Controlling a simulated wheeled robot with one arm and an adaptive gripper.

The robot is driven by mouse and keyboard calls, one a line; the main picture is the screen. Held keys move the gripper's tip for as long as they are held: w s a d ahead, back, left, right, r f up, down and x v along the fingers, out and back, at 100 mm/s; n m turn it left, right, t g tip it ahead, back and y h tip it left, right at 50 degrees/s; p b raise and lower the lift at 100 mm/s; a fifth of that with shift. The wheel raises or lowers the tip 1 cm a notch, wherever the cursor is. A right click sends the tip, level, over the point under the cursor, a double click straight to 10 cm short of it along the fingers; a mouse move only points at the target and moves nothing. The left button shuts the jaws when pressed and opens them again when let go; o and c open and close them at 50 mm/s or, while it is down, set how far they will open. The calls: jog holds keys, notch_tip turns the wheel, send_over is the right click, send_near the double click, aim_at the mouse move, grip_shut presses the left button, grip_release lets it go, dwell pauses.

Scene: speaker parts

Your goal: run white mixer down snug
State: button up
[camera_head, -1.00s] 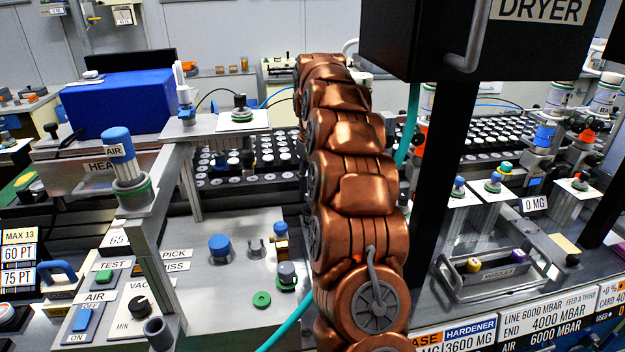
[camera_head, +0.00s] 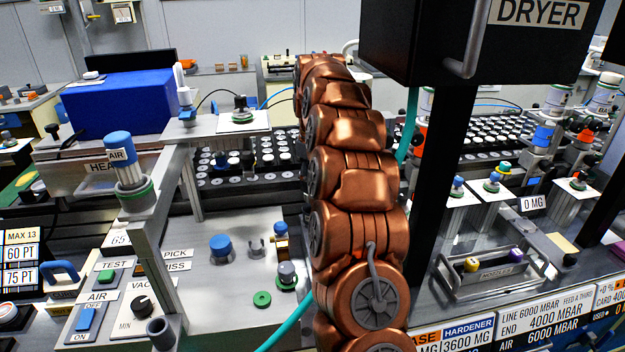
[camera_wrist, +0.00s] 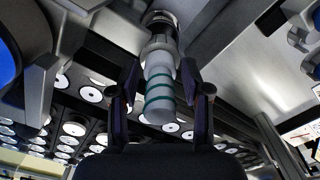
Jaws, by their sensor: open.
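The white mixer (camera_wrist: 159,82), a pale cylinder with teal bands, shows in the wrist view, hanging from a dark and metallic holder (camera_wrist: 160,28). My gripper (camera_wrist: 160,92) is open, with one dark finger on each side of the mixer. A gap shows on the left; on the right I cannot tell whether the finger touches. In the head view my copper arm reaches away toward the back, and I cannot make out my gripper or this mixer there. How far the mixer sits up in its holder is unclear.
A tray of white discs (camera_wrist: 73,129) lies behind the mixer in the wrist view. Grey metal structures flank it closely. In the head view the black dryer box (camera_head: 430,45) and its post (camera_head: 445,170) stand right of my arm. A blue box (camera_head: 118,100) stands left.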

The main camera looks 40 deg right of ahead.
jog(key=shift+n, duration=0.8)
jog(key=shift+n+p, duration=0.55)
jog(key=shift+n, duration=0.25)
jog(key=c, duration=0.6)
jog(key=shift+m+b, duration=0.45)
jog(key=shift+m, duration=0.35)
jog(key=shift+c, duration=0.2)
jog(key=shift+m+b, duration=0.4)
jog(key=shift+m, duration=0.5)
jog(key=shift+m+b, duration=0.35)
jog(key=shift+m, duration=0.55)
